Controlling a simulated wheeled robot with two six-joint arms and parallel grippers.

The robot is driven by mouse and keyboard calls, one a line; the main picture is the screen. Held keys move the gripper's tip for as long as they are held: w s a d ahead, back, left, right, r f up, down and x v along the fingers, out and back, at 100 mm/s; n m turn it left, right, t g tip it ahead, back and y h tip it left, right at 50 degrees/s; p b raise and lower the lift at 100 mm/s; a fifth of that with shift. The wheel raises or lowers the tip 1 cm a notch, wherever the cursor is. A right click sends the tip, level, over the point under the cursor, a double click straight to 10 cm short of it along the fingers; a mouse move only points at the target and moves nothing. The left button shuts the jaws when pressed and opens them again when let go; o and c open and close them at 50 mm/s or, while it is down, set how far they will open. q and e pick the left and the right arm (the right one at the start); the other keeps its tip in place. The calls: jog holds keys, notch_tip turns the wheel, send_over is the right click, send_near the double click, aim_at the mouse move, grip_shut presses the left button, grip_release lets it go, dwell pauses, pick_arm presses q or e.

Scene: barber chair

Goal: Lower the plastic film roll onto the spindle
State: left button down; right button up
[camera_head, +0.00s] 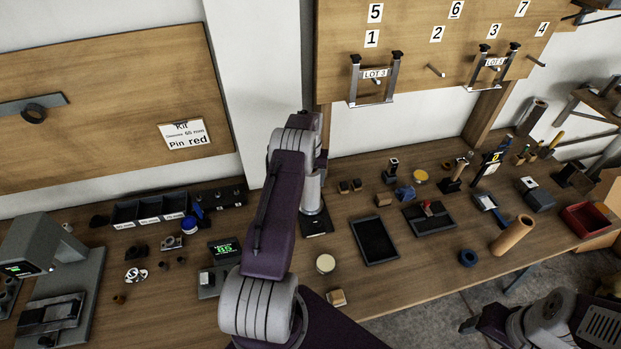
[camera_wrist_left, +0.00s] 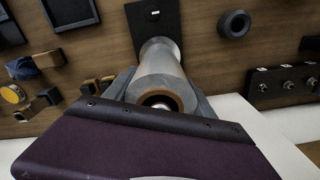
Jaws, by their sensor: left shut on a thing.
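The plastic film roll (camera_head: 312,194) is a grey, shiny upright cylinder at the centre of the bench. In the left wrist view the roll (camera_wrist_left: 162,68) shows a brown core ring at its near end. My left gripper (camera_head: 313,168) is shut on the roll near its upper end, with fingers on both sides. A black base plate (camera_head: 317,222) lies below the roll, and it also shows in the left wrist view (camera_wrist_left: 153,16). The spindle is not clearly visible; a small pale spot shows inside the core. My right gripper (camera_head: 478,324) is partly visible at the lower right, away from the roll.
A black tray (camera_head: 373,241) lies right of the base plate. A brown tube (camera_head: 513,235), a dark blue ring (camera_head: 468,258) and a red bin (camera_head: 587,219) stand further right. A digital scale (camera_head: 219,266) and a divided tray (camera_head: 150,209) are left. A pegboard (camera_head: 420,45) hangs behind.

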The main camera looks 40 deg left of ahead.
dwell(0.4)
pick_arm(q)
jog(key=c, duration=0.6)
grip_release()
jog(key=o, duration=0.4)
jog(key=shift+c, duration=0.2)
notch_tip(320, 180, up, 8)
jog(key=b, duration=0.2)
jog(key=shift+r+b, duration=0.15)
jog(key=shift+b, duration=0.15)
jog(key=shift+r, duration=0.45)
